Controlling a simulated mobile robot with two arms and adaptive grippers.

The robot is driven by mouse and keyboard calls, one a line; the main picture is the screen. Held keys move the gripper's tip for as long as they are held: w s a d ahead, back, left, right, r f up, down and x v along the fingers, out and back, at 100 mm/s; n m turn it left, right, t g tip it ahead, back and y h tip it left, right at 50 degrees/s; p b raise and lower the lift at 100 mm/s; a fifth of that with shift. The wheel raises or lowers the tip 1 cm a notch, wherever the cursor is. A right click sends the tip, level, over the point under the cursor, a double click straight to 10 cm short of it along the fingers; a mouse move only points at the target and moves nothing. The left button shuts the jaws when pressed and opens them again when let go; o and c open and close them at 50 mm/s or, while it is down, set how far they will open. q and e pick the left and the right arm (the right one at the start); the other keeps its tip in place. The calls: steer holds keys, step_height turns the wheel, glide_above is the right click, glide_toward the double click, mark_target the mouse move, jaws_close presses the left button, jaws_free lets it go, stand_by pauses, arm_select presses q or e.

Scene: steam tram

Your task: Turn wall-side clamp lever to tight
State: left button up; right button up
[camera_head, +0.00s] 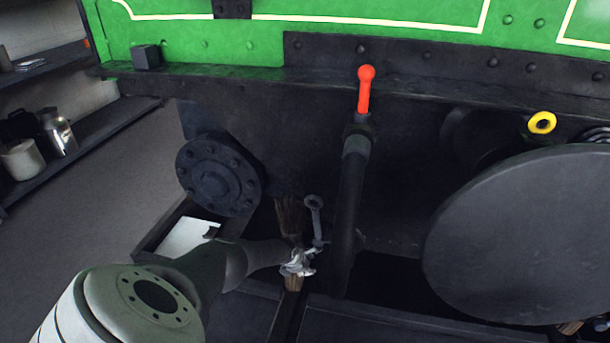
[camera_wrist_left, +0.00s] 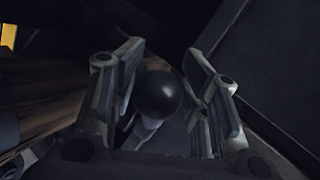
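My left gripper (camera_head: 300,262) reaches in from the left, low in front of the dark plate under the green tram body. In the left wrist view its two fingers (camera_wrist_left: 165,80) are spread apart. A lever with a round black knob (camera_wrist_left: 158,95) and a pale grey shaft lies between them. The knob sits close to both fingers; I cannot tell whether either touches it. In the head view the knob is not clearly visible at the gripper. A grey upright piece with a round top (camera_head: 313,203) stands just above the gripper. My right gripper is not in view.
A red-handled lever (camera_head: 366,88) tops a dark vertical pipe (camera_head: 348,200) right of the gripper. A bolted round flange (camera_head: 218,175) is to the left, a large dark disc (camera_head: 520,235) to the right. A brown wooden piece (camera_head: 289,218) runs behind the gripper.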

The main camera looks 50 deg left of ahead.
arm_select(q)
steer(key=shift+s+a, duration=0.1)
steer(key=shift+s, duration=0.8)
steer(key=shift+s+f, duration=0.1)
steer(key=shift+a, duration=0.1)
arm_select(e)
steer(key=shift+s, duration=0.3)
arm_select(q)
steer(key=shift+a, duration=0.15)
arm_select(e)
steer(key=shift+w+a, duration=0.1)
